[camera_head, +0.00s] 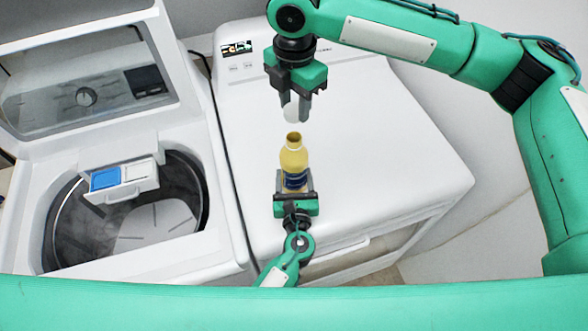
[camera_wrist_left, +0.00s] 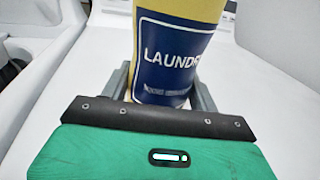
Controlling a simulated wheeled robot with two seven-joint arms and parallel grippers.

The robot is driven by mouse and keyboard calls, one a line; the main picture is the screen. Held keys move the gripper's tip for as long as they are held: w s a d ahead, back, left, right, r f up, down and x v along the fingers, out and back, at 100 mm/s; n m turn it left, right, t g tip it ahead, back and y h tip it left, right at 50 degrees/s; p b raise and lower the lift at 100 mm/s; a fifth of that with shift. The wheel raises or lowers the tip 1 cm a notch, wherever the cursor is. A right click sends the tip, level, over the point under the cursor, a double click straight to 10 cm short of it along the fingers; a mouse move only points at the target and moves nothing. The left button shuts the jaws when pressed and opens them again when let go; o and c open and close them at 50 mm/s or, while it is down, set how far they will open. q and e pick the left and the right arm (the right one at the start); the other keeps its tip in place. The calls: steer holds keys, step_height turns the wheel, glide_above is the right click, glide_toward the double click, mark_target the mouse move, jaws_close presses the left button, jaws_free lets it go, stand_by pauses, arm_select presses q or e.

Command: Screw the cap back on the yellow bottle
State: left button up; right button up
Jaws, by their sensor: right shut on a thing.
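The yellow bottle (camera_head: 294,160) stands upright on the white machine's top, its neck open and uncapped. Its blue label also shows in the left wrist view (camera_wrist_left: 170,60). My left gripper (camera_head: 295,184) has one finger on each side of the bottle's lower part. I cannot tell whether both fingers press on it. My right gripper (camera_head: 297,106) points down above the bottle, shut on a white cap (camera_head: 292,112). The cap is apart from the bottle, a little above its mouth, and the fingers partly hide it.
The bottle stands on a closed white machine (camera_head: 400,150) with a clear top around it. At left is an open washing machine (camera_head: 225,235) with a raised lid (camera_head: 165,45) and a pulled-out drawer (camera_head: 125,190) with a blue compartment. A dark cable (camera_head: 222,130) runs between the machines.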

mark_target(294, 121)
arm_select(q)
steer(key=c, duration=0.7)
arm_select(e)
steer(key=shift+f, duration=2.5)
steer(key=shift+f, duration=0.85)
steer(key=shift+f, duration=0.6)
